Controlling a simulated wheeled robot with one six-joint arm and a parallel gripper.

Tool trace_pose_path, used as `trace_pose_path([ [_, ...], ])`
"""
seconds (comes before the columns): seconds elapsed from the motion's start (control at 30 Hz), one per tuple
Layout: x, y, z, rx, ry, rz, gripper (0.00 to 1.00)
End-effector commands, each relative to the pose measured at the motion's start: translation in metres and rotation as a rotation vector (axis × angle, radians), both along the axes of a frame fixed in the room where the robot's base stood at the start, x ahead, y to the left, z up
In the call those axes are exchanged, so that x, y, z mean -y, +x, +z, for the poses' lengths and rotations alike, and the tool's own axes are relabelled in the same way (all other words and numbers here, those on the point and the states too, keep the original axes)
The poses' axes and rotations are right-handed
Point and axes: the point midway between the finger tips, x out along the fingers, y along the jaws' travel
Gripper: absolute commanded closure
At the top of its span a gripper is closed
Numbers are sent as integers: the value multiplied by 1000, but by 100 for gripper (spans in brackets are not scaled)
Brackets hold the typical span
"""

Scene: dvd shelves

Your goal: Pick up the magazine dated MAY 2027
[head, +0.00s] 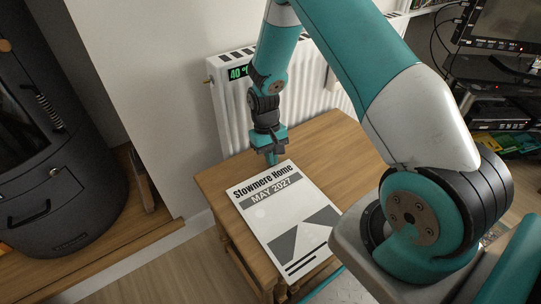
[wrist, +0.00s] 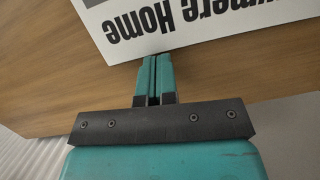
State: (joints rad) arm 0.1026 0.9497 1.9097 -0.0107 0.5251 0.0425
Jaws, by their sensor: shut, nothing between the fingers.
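The magazine (head: 283,218) lies flat on a small wooden table (head: 222,178). Its cover reads "Stowmere Home" and "MAY 2027", with grey shapes below. My gripper (head: 271,160) is at the magazine's far edge, near the title, pointing down. In the wrist view the fingers of my gripper (wrist: 154,62) are shut together and empty. Their tips are at the edge of the magazine (wrist: 180,22), whose title appears upside down. I cannot tell whether the tips touch the paper or hover just above it.
A white radiator (head: 232,115) with a green "40" display stands behind the table. A dark stove (head: 50,140) is at the left. Shelves with electronic equipment (head: 497,105) are at the right. The table top right of the magazine is bare where visible; my arm hides part of it.

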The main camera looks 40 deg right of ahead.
Motion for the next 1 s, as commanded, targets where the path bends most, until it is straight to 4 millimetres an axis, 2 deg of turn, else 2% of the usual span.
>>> trace_pose_path([
  [0.07, -2, -15, 6, -7, 1, 0, 100],
  [0.2, -6, -40, 5, -7, 1, 0, 100],
  [0.3, -7, -49, 3, -5, 1, 0, 100],
  [0.87, -7, -47, 1, -1, 0, 0, 100],
  [0.93, -6, -42, 3, 0, 0, 0, 100],
  [1.0, -6, -41, 15, 2, 0, 0, 100],
])
